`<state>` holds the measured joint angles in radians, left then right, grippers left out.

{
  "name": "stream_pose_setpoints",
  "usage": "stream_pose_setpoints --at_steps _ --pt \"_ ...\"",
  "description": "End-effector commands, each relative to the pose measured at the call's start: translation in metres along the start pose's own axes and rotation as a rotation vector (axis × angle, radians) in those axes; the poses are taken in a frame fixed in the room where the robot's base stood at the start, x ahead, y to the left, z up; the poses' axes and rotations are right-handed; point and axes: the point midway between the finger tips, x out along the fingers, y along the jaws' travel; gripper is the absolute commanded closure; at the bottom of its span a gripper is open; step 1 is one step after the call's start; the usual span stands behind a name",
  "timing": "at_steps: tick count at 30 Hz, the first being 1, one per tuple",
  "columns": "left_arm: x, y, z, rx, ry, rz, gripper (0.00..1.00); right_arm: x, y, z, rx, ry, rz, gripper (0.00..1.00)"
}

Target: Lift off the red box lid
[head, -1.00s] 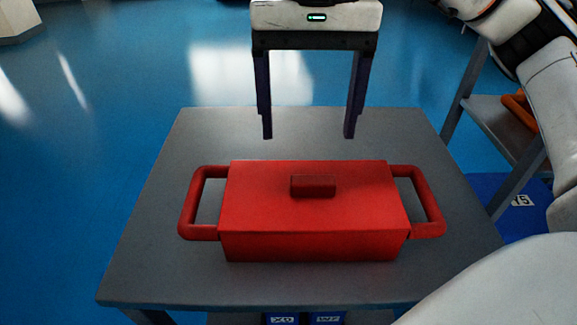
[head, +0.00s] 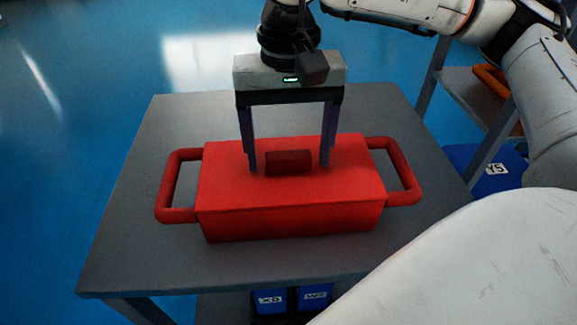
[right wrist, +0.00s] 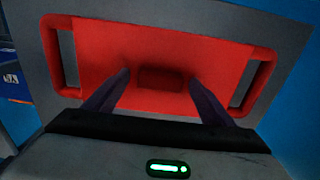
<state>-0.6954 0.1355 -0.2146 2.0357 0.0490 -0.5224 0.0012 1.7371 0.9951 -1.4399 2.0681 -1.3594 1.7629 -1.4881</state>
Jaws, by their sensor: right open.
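The red box (head: 290,225) stands on the grey table with a loop handle at each end. Its flat red lid (head: 350,180) is on top, with a small dark red knob (head: 288,162) in the middle. My right gripper (head: 289,169) is open, pointing down, with one finger on each side of the knob and a gap to both. In the right wrist view, the knob (right wrist: 160,79) shows between the spread fingertips (right wrist: 160,78), over the lid (right wrist: 105,55). I cannot tell whether the fingertips touch the lid. My left gripper is not in view.
The grey table (head: 125,235) has bare room around the box. Blue bins (head: 290,300) with white labels sit below its front edge. A grey shelf stand (head: 465,100) with an orange item stands at the right, with a blue bin (head: 495,175) beside it.

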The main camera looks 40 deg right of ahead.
Motion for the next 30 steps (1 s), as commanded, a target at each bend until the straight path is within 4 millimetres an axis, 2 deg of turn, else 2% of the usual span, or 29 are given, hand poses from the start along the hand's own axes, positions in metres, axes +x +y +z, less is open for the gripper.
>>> stream_pose_setpoints --at_steps 1,2,9,16,19,30 --pt "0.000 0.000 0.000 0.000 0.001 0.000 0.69 0.000 0.000 0.000 0.000 0.000 0.000 0.23" --pt "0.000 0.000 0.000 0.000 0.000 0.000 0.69 0.000 0.000 0.000 0.000 0.000 0.000 0.29" --pt "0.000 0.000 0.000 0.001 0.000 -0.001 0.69 0.000 0.000 0.000 0.000 0.000 0.000 0.69" --pt "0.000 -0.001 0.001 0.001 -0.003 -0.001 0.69 -0.002 0.000 0.000 0.000 0.000 0.000 0.70" --pt "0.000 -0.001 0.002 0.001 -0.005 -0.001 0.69 -0.010 -0.001 -0.001 0.000 0.002 -0.002 0.70" --pt "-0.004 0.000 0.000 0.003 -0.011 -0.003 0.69 -0.080 -0.001 0.000 0.000 0.001 -0.003 0.70"
